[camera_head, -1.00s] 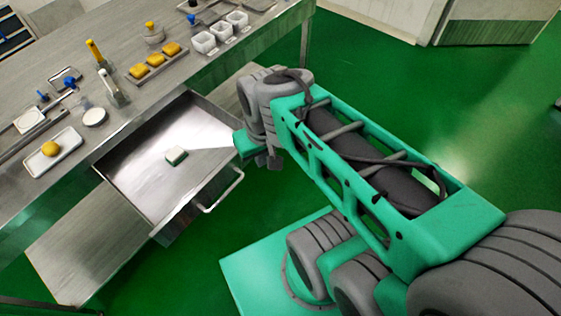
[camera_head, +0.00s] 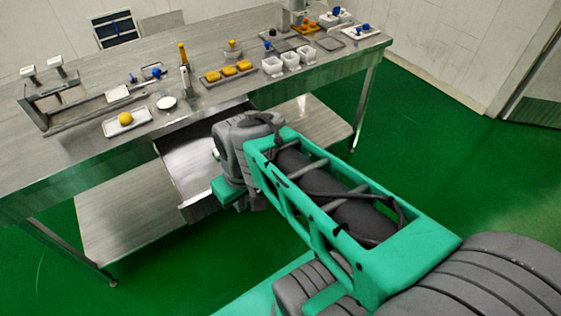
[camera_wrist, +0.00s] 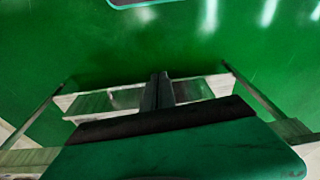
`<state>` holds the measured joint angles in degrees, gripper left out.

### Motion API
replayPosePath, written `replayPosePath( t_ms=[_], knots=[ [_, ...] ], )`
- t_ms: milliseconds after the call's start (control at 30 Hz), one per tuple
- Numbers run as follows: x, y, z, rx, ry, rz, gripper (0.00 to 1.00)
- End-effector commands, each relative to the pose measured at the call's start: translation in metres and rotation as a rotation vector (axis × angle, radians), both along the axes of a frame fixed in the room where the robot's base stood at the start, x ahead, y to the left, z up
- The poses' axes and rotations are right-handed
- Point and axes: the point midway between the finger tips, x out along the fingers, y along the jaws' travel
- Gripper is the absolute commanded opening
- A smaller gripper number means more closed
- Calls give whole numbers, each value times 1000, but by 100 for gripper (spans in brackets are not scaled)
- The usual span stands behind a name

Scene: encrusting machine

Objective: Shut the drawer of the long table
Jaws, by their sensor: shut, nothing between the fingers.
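The long table (camera_head: 150,55) is steel and crosses the head view on the left. Its drawer (camera_head: 187,165) stands open below the front edge, with its left inner part in sight. My wrist and arm cover its right part and handle. A small pale object (camera_head: 215,153) lies in it, mostly hidden. In the head view my gripper is at the drawer's front, its fingertips hidden behind my wrist. In the wrist view my gripper (camera_wrist: 160,78) is shut and empty, in front of a pale metal bar (camera_wrist: 95,102). I cannot tell whether they touch.
A white tray with a yellow ball (camera_head: 125,119), white cups (camera_head: 272,66), yellow pieces (camera_head: 229,70) and tools stand on the tabletop. A lower shelf (camera_head: 125,220) runs under the table. Green floor (camera_head: 420,150) lies clear to the right.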

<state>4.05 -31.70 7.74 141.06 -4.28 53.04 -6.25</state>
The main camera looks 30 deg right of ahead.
Motion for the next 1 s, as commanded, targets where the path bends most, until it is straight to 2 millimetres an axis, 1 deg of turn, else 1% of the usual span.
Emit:
replayPosePath(
  t_ms=[67,167,200,267,300,367,400,500,533,600,700,767,867,1000],
  knots=[
    [16,-20,-1,18,6,98,0],
    [40,-59,-3,59,-24,327,0],
    [49,-81,-4,74,-54,430,0],
    [56,-116,-6,87,-117,590,0],
    [57,-142,-8,89,-170,693,0],
    [53,-180,-11,72,-259,839,0],
    [47,-204,-13,50,-320,928,0],
    [26,-252,-17,-28,-453,1109,0],
    [20,-263,-17,-54,-483,1149,0],
    [8,-279,-19,-101,-535,1221,0],
    [1,-289,-20,-139,-569,1271,0],
    [2,-287,-23,-143,-575,1282,0],
    [9,-281,-34,-141,-574,1283,0],
    [22,-270,-58,-139,-572,1281,0]
  ],
)
